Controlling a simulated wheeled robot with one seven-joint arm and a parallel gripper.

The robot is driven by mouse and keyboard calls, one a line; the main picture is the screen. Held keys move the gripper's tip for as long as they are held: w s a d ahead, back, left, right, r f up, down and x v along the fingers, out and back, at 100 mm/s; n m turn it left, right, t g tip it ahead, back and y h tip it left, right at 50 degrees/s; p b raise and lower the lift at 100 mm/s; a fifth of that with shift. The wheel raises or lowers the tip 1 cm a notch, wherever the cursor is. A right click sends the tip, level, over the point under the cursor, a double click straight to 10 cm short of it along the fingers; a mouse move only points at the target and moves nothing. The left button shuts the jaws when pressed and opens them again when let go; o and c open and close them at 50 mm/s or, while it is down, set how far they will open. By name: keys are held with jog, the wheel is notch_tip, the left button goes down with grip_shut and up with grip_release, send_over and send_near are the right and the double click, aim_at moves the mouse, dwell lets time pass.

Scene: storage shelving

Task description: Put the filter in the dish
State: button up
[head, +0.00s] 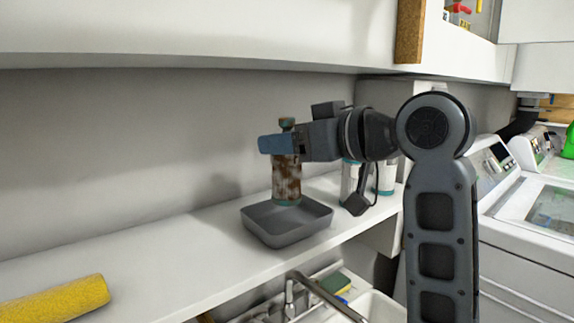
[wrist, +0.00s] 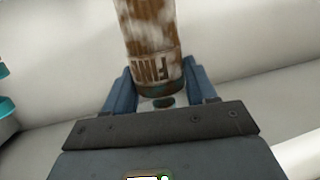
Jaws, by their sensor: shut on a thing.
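The filter (head: 287,180) is a brown and white cylinder with a teal rim at its lower end. My gripper (head: 280,145) is shut on its upper part and holds it upright. The dish (head: 262,232) is a dark grey, square, open tray on the white shelf. The filter's lower end is over the dish, around the height of its rim in the head view; I cannot tell whether it touches the dish. In the wrist view the filter (wrist: 150,45) sits between the blue fingers of my gripper (wrist: 160,90), and the dish is not seen there.
White and teal containers (head: 384,178) stand on the shelf right of the dish, behind my arm. A yellow roll (head: 55,300) lies at the front left of the shelf (head: 165,252). A sink with a faucet (head: 325,296) is below the shelf edge. A cabinet hangs above.

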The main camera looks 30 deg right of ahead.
aim_at(299, 166)
notch_tip(299, 166, down, 4)
jog(key=shift+r, duration=0.2)
jog(key=shift+w+f, duration=0.15)
jog(key=shift+w, duration=0.05)
jog(key=shift+f, duration=0.2)
jog(key=o, duration=1.1)
jog(key=shift+o, duration=0.2)
jog(key=shift+r, duration=0.1)
